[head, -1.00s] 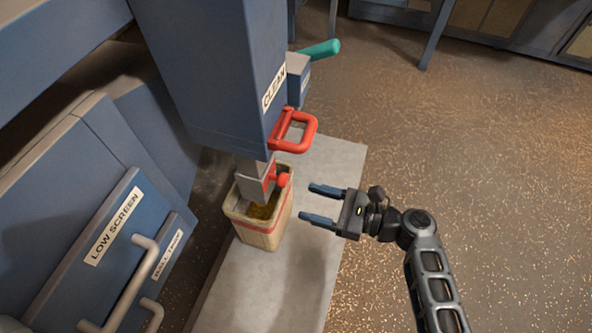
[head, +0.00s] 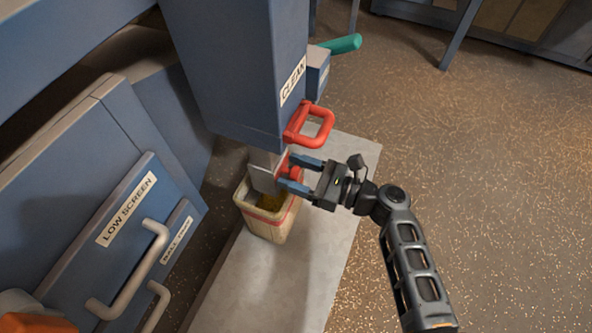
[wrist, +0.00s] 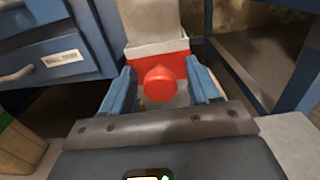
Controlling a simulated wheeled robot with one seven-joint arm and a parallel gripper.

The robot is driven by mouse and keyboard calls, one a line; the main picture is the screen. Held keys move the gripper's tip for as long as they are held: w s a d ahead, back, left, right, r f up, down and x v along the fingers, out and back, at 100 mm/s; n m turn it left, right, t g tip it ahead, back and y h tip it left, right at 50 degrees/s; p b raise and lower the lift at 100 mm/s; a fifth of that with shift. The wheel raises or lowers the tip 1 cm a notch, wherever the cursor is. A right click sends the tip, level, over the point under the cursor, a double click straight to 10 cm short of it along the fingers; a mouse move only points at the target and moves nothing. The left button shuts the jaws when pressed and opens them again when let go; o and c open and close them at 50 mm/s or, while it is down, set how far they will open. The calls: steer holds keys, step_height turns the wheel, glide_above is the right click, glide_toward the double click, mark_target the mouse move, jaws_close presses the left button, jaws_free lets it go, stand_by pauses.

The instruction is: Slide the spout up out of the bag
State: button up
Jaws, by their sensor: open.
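The spout (head: 263,170) is a grey sleeve under the blue CLEAN housing, with a red band and a round red knob (head: 295,173). Its lower end sits inside the mouth of the open bag (head: 270,222), which is cream with a red stripe and holds grain. My gripper (head: 298,175) is open, its blue fingers pointing at the spout on either side of the knob. In the wrist view the knob (wrist: 159,83) lies centred between the two fingers, with gaps on both sides.
A red loop handle (head: 310,124) sticks out of the blue housing (head: 240,70) just above my gripper. A teal handle (head: 340,44) is further back. The bag stands on a grey slab (head: 310,240). LOW SCREEN panels with grey handles (head: 135,265) are at left. Open floor lies right.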

jaws_close()
stand_by(0.5)
